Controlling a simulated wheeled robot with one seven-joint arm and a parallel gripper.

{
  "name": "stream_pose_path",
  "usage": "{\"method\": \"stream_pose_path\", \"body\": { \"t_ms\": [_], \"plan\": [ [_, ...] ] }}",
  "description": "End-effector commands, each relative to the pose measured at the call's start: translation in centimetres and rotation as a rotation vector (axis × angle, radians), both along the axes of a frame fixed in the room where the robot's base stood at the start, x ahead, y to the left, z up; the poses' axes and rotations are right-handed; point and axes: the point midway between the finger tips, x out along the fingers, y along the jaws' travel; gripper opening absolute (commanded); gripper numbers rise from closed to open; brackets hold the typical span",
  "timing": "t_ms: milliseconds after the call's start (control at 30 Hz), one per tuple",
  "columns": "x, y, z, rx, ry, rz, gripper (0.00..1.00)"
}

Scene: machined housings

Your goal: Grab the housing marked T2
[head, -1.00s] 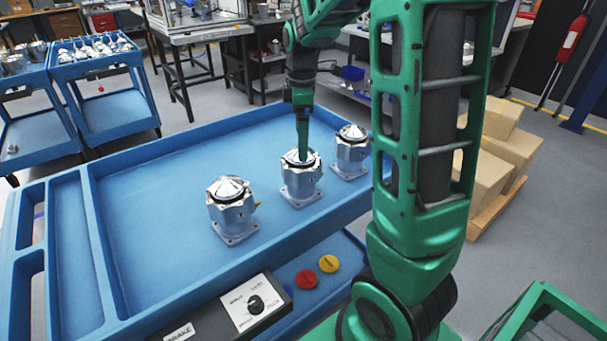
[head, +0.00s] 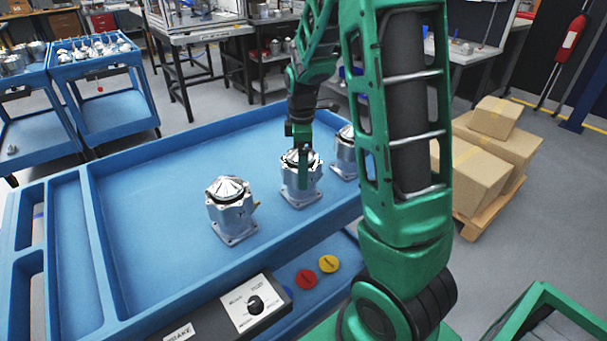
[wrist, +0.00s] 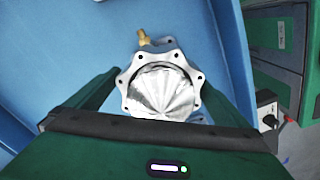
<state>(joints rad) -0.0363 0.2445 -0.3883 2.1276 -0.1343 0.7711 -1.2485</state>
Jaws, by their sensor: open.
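Three machined metal housings with cone-shaped tops stand upright on the blue cart: a left one (head: 232,212), a middle one (head: 299,188) and a right one (head: 344,158). I cannot read a T2 mark on any of them. My gripper (head: 303,170) is down at the middle housing. In the wrist view, a housing (wrist: 160,88) with a scalloped flange and a brass fitting lies between the two green fingers of my open gripper. Its lower part is hidden. The right housing is partly hidden behind my arm.
The blue cart (head: 150,195) has a raised rim and free room left of the housings. A control box (head: 250,305) with a knob sits at its front, near a red disc (head: 307,279) and a yellow disc (head: 328,263). Cardboard boxes (head: 470,175) stand at right.

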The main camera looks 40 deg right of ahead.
Motion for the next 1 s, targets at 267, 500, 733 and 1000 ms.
{"method": "stream_pose_path", "body": {
  "t_ms": [267, 500, 733, 1000],
  "plan": [
    [0.0, 0.0, 0.1, -0.001, -0.001, 0.0, 0.59],
    [0.1, 0.0, 0.2, -0.001, -0.004, 0.0, 0.26],
    [0.2, 0.0, 0.6, -0.001, -0.005, 0.001, 0.26],
    [0.2, 0.0, 4.2, -0.001, -0.008, 0.001, 0.26]
  ]
}}
